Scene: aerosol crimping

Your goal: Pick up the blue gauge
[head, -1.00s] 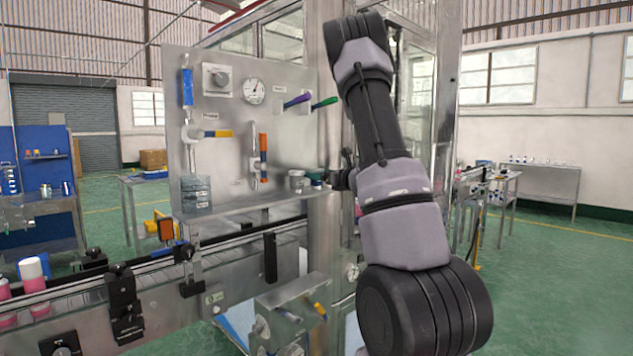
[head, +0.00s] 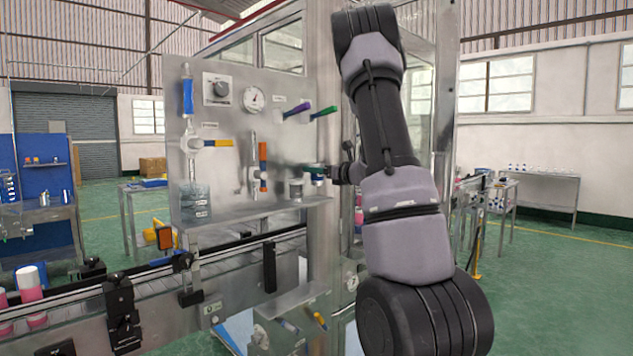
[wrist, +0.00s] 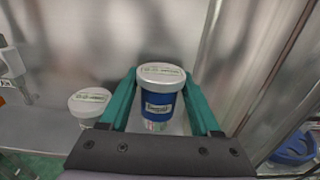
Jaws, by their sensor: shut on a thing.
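The blue gauge (wrist: 157,106) is a short blue cylinder with a white printed lid and a pale label. It stands upright between the two green fingers of my gripper (wrist: 163,82), which is shut on it. In the head view my gripper (head: 318,171) is small and partly hidden by my wrist. It holds the blue gauge a little above the steel shelf (head: 245,211), at the shelf's right end.
A grey gauge with a white lid (wrist: 89,102) stands on the shelf, left of the held one. The steel panel (head: 225,130) rises close behind, with a dial, valves and purple and green handles. A conveyor (head: 225,262) runs below.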

